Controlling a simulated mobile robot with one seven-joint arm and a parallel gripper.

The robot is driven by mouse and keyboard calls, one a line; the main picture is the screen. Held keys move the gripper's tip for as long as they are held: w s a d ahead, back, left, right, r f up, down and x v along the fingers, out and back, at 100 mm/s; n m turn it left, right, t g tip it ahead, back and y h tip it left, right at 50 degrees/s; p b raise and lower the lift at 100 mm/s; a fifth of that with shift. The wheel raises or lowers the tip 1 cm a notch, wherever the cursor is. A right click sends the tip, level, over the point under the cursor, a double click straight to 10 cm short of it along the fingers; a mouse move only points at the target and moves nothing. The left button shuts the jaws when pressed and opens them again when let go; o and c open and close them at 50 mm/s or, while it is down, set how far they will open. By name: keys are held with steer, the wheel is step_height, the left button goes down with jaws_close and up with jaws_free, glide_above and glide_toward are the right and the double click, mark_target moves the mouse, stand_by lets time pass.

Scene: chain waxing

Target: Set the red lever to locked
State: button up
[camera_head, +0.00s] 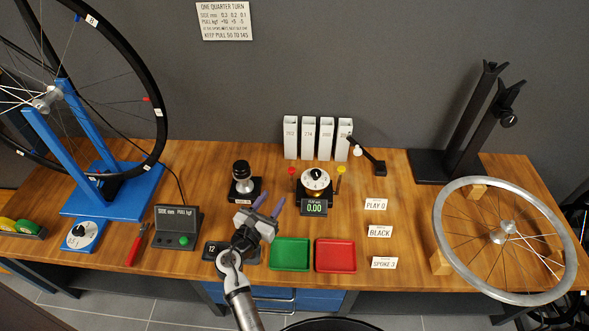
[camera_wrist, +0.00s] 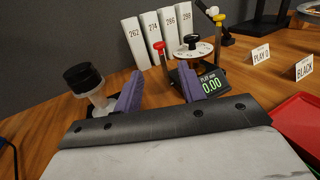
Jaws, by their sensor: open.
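The red lever (camera_head: 292,172) is a thin post with a red knob at the left side of a gauge device (camera_head: 316,180) with a white dial and black knob. In the wrist view the red lever (camera_wrist: 159,47) stands upright beyond my fingers, between them in the picture. A yellow-topped lever (camera_head: 341,169) stands on the device's right. My gripper (camera_head: 269,205) is open and empty, its purple fingers pointing toward the device from the front left, apart from the lever. In the wrist view my gripper (camera_wrist: 160,82) partly hides the device's base. Lock markings cannot be read.
A black-capped fixture (camera_head: 242,178) stands left of the device; a display (camera_head: 314,207) reading 0.00 is in front. Numbered white boxes (camera_head: 309,138) stand behind. Green (camera_head: 290,254) and red (camera_head: 336,255) trays lie near the front edge. A black arm with a white ball (camera_head: 368,156) is right.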

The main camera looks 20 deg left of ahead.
mark_target(290, 172)
steer(key=w, duration=0.4)
steer(key=w+d+p, duration=0.1)
steer(key=w, duration=0.8)
steer(key=shift+w+d+r+p, duration=0.1)
steer(key=shift+w+d+p, duration=0.1)
steer(key=shift+p, duration=0.1)
steer(key=shift+c, duration=0.4)
jaws_close()
